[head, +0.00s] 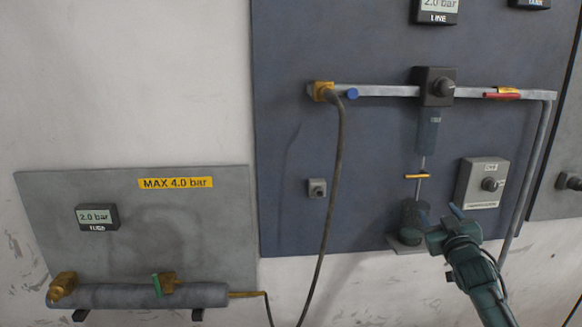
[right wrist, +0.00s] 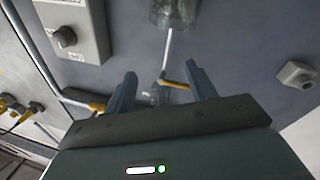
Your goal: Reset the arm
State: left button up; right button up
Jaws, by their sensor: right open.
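My right gripper (head: 440,222) is in front of the lower part of the blue-grey panel, just right of a dark cup-like base (head: 411,228) on a small ledge. In the right wrist view its two fingers (right wrist: 160,90) are spread with nothing held between them. A thin upright rod with a yellow crossbar (head: 416,176) stands above the base, below a translucent cylinder (head: 428,130). In the right wrist view the yellow crossbar (right wrist: 176,85) shows beyond the fingers, apart from them. My left gripper is not in view.
A metal pipe (head: 385,91) crosses the panel with a blue knob (head: 352,94), a black regulator (head: 436,86) and a red handle (head: 502,96). A grey knob box (head: 482,184) is to the right. A hose (head: 335,170) hangs left. A grey board (head: 150,235) carries a cylinder (head: 200,295).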

jog(key=s+a+f+g+y, duration=0.1)
jog(key=s+a+f+g, duration=0.1)
jog(key=s+a+f, duration=0.45)
jog(key=s+a+f+n+g+y, duration=0.1)
jog(key=s+f, duration=0.3)
jog(key=f, duration=0.5)
jog(key=s+a+f+g+y, duration=0.1)
jog(key=s+a+f+g, duration=0.1)
jog(key=s+a+f, duration=0.35)
jog(key=s+a+f+g, duration=0.1)
jog(key=s+a+f, duration=0.1)
jog(key=s, duration=0.6)
jog(key=s+a+f+g+y, duration=0.1)
jog(key=s+a+f, duration=0.2)
jog(key=s, duration=0.4)
jog(key=s+a+f+g+y, duration=0.1)
jog(key=s+a+f, duration=0.2)
jog(key=s, duration=0.5)
jog(key=shift+s+m, duration=0.35)
jog(key=shift+m, duration=0.05)
